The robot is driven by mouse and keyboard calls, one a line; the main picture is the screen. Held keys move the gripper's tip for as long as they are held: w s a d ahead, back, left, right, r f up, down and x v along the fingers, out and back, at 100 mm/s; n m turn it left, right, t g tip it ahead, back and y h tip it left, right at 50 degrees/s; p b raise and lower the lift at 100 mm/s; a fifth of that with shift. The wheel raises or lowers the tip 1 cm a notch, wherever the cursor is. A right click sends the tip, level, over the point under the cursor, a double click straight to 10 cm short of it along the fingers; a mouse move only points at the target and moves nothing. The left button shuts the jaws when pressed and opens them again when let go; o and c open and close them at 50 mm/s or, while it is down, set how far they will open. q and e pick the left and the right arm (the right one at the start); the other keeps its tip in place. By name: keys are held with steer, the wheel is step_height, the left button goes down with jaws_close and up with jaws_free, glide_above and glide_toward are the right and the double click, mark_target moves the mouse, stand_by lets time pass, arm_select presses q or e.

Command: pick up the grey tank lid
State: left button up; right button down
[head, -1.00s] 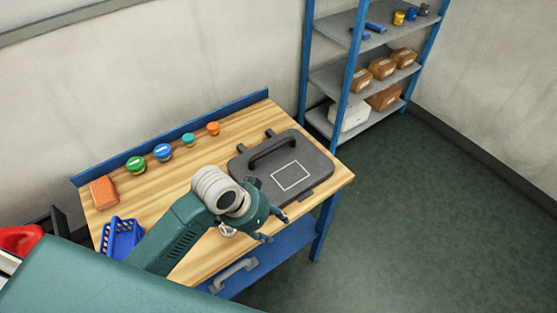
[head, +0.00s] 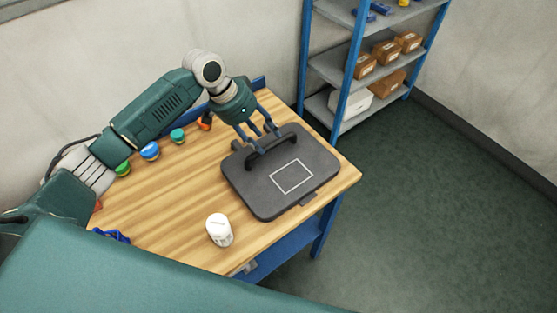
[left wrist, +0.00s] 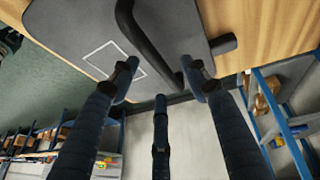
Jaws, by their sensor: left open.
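The grey tank lid (head: 262,190) lies flat on the right part of the wooden table. It has a dark raised handle (head: 286,148) near its far edge and a white rectangle outlined on top. My left gripper (head: 264,143) is open and points down at the handle, with its fingers around or just above it; I cannot tell whether they touch it. In the left wrist view, the lid (left wrist: 70,22) and its handle (left wrist: 150,45) show beyond the spread fingers (left wrist: 163,80). My right gripper is out of view.
A white bottle (head: 219,230) stands on the table (head: 180,215) left of the lid. Blue (head: 149,151), green (head: 177,136) and orange (head: 205,121) containers stand along the back. A shelf rack (head: 348,75) stands behind; the floor at right is clear.

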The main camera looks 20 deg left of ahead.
mark_target(271, 146)
arm_select(q)
steer(key=x, duration=0.1)
steer(key=p+x, duration=0.1)
steer(key=x, duration=0.1)
steer(key=p+x, duration=0.1)
steer(key=shift+s+d+f, duration=0.2)
steer(key=shift+d+f, duration=0.15)
steer(key=shift+w+d+f, duration=0.15)
steer(key=shift+f, duration=0.35)
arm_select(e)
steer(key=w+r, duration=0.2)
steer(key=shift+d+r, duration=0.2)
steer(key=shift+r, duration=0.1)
arm_select(q)
steer(key=shift+f, duration=0.1)
steer(key=shift+c, duration=0.4)
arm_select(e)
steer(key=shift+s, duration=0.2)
arm_select(q)
jaws_close()
